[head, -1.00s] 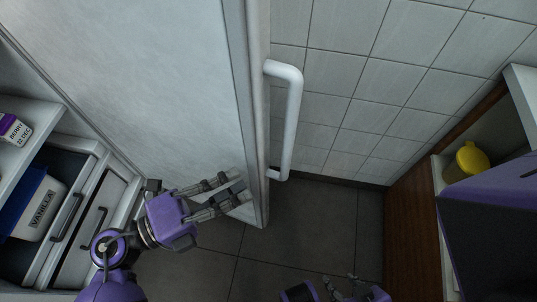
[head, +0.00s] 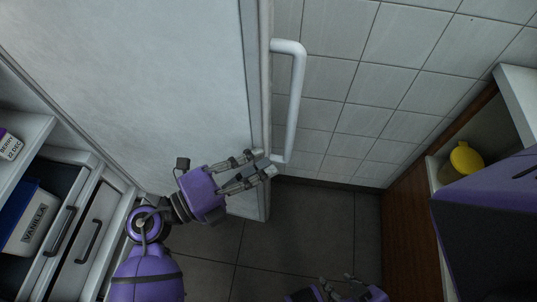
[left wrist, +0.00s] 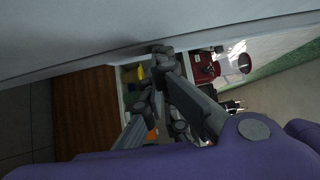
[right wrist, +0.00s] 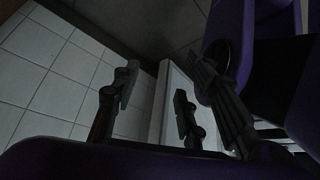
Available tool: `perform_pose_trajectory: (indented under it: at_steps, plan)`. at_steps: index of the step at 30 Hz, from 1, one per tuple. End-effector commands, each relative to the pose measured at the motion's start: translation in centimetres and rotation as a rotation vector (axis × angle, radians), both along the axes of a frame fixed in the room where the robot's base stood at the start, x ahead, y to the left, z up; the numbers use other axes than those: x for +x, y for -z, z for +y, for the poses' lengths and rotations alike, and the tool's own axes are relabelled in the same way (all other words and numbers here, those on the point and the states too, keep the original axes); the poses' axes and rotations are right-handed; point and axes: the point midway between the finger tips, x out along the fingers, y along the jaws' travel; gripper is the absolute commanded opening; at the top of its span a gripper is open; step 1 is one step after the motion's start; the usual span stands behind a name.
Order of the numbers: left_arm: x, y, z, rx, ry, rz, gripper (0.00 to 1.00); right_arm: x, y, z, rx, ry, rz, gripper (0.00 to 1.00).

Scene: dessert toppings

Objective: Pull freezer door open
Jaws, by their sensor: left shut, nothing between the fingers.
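The white freezer door (head: 150,70) stands wide open in the head view, its broad inner face toward the left. Its white bar handle (head: 295,100) is on the far side, right of the door edge. My left gripper (head: 262,164) is shut and empty, its fingertips at the door's edge near the lower handle end; I cannot tell whether they touch. The left wrist view shows its fingers (left wrist: 155,75) beside a pale panel. My right gripper (head: 335,286) is low in the head view, apart from the door. Its fingers (right wrist: 155,90) are spread and empty in the right wrist view.
At left are the freezer's shelf (head: 30,130) and drawers (head: 95,225), with a vanilla tub (head: 33,225) inside. A tiled wall (head: 400,60) is behind. At right is a wooden cabinet (head: 410,235) with a yellow-lidded jar (head: 465,158). Dark floor (head: 315,220) lies clear between.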

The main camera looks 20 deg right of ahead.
Motion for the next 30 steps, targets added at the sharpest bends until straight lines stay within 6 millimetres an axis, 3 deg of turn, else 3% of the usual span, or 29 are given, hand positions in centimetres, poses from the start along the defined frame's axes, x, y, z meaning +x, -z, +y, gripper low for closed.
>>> perform_pose_trajectory:
  at_steps: [8,15,30]
  plan:
    - [4.3,-0.4,-3.8,-0.002,-0.088,-0.003,0.0,0.9,-1.6,0.1,-0.001,-0.007,-0.021,0.4]
    - [7.8,0.0,-6.6,0.001,-0.096,-0.002,0.0,1.5,-1.6,0.4,0.001,-0.012,-0.031,0.4]
    - [8.1,0.1,-6.5,0.002,-0.096,-0.001,0.0,2.3,-1.5,0.6,0.005,-0.016,-0.042,0.4]
